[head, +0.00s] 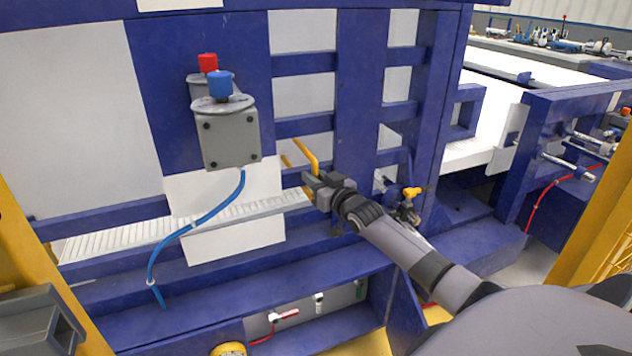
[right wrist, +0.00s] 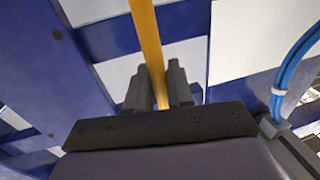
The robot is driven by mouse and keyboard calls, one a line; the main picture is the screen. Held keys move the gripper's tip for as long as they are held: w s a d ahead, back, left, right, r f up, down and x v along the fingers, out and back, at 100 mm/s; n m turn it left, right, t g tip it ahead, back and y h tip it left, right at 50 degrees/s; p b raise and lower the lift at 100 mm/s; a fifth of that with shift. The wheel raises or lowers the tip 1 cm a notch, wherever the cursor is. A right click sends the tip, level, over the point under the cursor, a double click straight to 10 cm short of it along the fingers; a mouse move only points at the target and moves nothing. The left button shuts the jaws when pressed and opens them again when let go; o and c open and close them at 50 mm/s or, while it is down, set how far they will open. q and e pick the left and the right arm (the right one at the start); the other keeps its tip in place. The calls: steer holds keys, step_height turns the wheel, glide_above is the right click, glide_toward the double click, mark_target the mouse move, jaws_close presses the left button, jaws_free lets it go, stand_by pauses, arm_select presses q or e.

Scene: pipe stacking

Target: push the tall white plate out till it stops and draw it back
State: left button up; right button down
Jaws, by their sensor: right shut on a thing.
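A white plate (head: 225,210) stands upright below a grey box, in front of a slatted white conveyor. Another upright white plate (head: 509,139) stands further right by the blue frame; I cannot tell for sure which is the tall one. My right gripper (head: 313,183) is shut on a yellow bar (head: 306,151), right of the first plate and apart from it. In the right wrist view the yellow bar (right wrist: 149,45) runs up from between the gripper's two fingers (right wrist: 160,88). What the bar joins to is hidden.
The grey box (head: 231,138) carries a red and a blue button. A blue cable (head: 190,228) hangs below it. Blue beams (head: 361,110) stand close behind my right gripper. A yellow-handled valve (head: 411,192) sits close to my right forearm. Yellow posts (head: 597,225) stand at both sides.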

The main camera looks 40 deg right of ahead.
steer(key=c, duration=1.2)
jaws_free()
steer(key=shift+o, duration=0.2)
steer(key=s+p, duration=0.1)
steer(key=s, duration=0.6)
steer(key=shift+a, duration=0.45)
